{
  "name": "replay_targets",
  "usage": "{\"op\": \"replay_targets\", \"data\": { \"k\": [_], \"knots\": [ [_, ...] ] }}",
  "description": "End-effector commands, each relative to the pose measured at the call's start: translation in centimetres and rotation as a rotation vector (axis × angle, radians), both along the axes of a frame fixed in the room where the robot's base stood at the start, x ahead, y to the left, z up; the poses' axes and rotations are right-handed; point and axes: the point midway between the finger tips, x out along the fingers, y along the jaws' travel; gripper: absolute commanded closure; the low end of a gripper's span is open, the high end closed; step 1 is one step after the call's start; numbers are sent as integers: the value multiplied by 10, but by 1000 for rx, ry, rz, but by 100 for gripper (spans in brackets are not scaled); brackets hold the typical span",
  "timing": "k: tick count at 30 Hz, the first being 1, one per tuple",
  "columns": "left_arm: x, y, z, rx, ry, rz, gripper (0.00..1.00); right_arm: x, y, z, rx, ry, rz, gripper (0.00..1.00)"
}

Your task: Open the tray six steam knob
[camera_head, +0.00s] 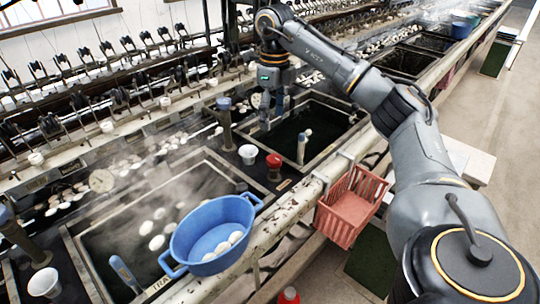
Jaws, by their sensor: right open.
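My right gripper (271,112) reaches in from the right and points down over the back left corner of a dark water basin (330,122). Its jaws are open, with nothing seen between them. A red-capped knob (273,161) stands on the ledge at the near left corner of that basin, below and apart from the gripper. A blue-capped post (224,104) stands left of the gripper. Which knob is the steam knob of tray six cannot be told; the one label in sight is partly hidden and reads "TRA". My left gripper is not in view.
A blue tub (213,218) with white cocoons sits over the front rail beside a steaming basin (115,235). A red basket (350,203) hangs on the rail's outer side. White cups (248,154) stand on the ledges.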

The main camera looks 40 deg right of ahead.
Motion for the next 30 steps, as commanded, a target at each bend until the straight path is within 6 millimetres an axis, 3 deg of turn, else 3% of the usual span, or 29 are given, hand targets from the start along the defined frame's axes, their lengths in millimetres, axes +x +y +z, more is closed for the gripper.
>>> {"op": "replay_targets", "data": {
  "k": [5, 21, 30],
  "knots": [
    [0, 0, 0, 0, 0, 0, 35, -4, -6, -11, -16, 17, -11, 35],
    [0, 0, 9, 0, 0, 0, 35, -4, -5, -115, -12, 15, -9, 35],
    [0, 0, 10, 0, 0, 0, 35, -4, -4, -136, -11, 12, -8, 35]
  ]
}}
